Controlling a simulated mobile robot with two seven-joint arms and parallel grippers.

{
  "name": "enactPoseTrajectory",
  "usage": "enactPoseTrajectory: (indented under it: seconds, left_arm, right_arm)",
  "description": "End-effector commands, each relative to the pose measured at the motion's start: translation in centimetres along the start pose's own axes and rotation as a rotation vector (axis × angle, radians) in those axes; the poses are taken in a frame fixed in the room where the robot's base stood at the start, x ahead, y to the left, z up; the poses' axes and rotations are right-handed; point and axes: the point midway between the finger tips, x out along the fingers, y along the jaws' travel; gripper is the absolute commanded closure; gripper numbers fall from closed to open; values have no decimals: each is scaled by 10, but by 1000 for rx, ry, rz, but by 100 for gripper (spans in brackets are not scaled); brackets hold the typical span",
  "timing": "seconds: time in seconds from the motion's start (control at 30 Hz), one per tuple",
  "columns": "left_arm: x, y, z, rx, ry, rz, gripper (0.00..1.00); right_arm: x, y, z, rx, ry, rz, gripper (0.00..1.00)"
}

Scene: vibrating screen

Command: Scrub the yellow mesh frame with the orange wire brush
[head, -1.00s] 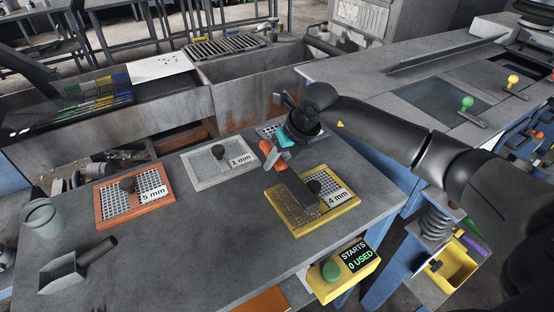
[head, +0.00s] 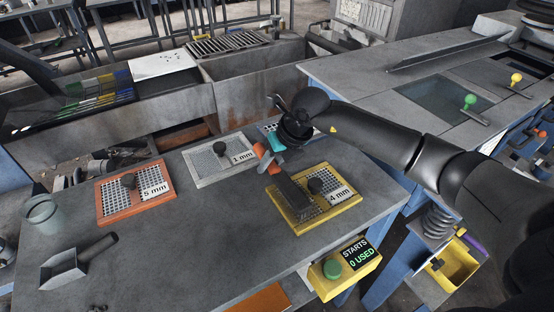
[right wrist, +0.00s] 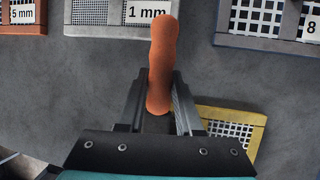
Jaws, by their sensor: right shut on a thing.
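The yellow mesh frame (head: 331,216), labelled 4 mm and with a dark knob, lies flat on the grey bench. A corner of it shows in the right wrist view (right wrist: 240,115). My right gripper (head: 268,161) is shut on the orange handle of the wire brush (head: 259,150). The handle also sticks up between the fingers in the right wrist view (right wrist: 162,60). The brush's dark head reaches over the left part of the yellow frame, beside the knob. Whether its bristles touch the mesh cannot be told. My left gripper is out of view.
An orange frame marked 5 mm (head: 108,215) and a pale frame marked 1 mm (head: 200,182) lie to the left. Another frame is partly hidden behind my right gripper. A scoop (head: 64,272) and a cup (head: 42,211) stand at left. A yellow start box (head: 328,288) hangs at the front edge.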

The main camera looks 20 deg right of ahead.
Motion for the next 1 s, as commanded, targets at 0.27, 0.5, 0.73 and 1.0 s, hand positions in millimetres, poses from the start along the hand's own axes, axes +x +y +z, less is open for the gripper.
enactPoseTrajectory:
  seconds: [0.27, 0.5, 0.73, 1.0]
  left_arm:
    - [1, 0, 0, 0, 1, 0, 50]
    - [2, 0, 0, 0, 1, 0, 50]
    - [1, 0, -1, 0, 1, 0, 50]
    - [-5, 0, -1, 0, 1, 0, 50]
  right_arm:
    - [1, -8, -4, 1, 10, -2, 100]
    - [-3, -22, -2, 2, 10, -4, 100]
    - [-6, -22, 0, 0, 9, -1, 100]
    - [-4, -2, 2, -1, 5, 0, 100]
